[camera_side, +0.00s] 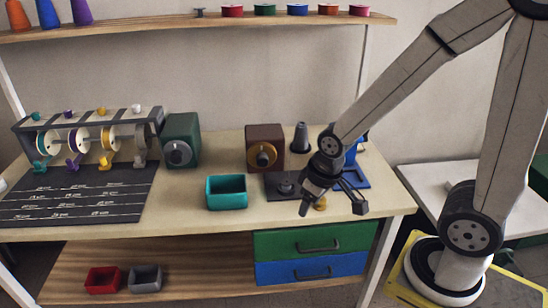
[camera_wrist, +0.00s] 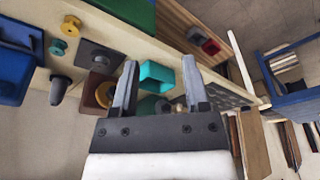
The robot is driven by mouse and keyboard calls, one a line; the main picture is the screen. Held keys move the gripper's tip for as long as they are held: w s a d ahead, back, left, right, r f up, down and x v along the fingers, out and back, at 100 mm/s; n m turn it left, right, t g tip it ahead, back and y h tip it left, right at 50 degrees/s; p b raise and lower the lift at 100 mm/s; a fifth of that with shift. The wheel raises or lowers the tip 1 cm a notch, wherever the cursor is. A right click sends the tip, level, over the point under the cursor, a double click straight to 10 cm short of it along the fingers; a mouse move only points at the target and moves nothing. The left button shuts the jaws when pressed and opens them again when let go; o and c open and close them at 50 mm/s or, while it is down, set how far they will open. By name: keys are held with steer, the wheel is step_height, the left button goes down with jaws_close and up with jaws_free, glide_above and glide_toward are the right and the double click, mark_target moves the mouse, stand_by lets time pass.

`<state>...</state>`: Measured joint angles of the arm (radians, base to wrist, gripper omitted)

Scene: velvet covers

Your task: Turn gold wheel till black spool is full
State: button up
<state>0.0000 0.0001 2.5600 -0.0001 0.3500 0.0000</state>
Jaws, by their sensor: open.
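The gold wheel (camera_side: 264,156) is on the front of a brown box (camera_side: 265,134) near the middle of the bench; it also shows in the wrist view (camera_wrist: 104,94), left of my fingers. A dark, spool-like piece (camera_side: 286,187) sits on a dark plate in front of the box, and appears in the wrist view (camera_wrist: 100,60). I cannot tell whether it is the black spool or how full it is. My gripper (camera_side: 332,206) is open and empty, right of the gold wheel and nearer the bench's front edge. In the wrist view, its fingers (camera_wrist: 160,63) are spread apart.
A teal bin (camera_side: 226,206) stands left of the dark plate. A dark cone (camera_side: 300,138), a blue stand (camera_side: 356,176) and a small gold piece (camera_side: 320,203) are close to my gripper. A green box (camera_side: 181,139) and a rack of spools (camera_side: 90,137) stand left.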

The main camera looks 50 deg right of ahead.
steer(key=o, duration=0.5)
steer(key=shift+o, duration=0.2)
steer(key=w+d+f+n+g+h, duration=0.1)
steer(key=w+d+f+n+h, duration=0.3)
steer(key=w+d+n+h, duration=0.3)
steer(key=w+d+f+n+g+h, duration=0.1)
steer(key=w+d+f+n+h, duration=0.35)
steer(key=d+n, duration=0.45)
steer(key=n+t+h, duration=0.2)
steer(key=n+t, duration=0.9)
glide_toward(262, 158)
steer(key=d, duration=0.1)
steer(key=d+f, duration=0.1)
steer(key=d, duration=0.1)
steer(key=shift+d+f, duration=0.25)
steer(key=shift+w+a+f+n+t+y, duration=0.4)
steer(key=shift+w+n+t, duration=0.2)
steer(key=shift+n, duration=0.2)
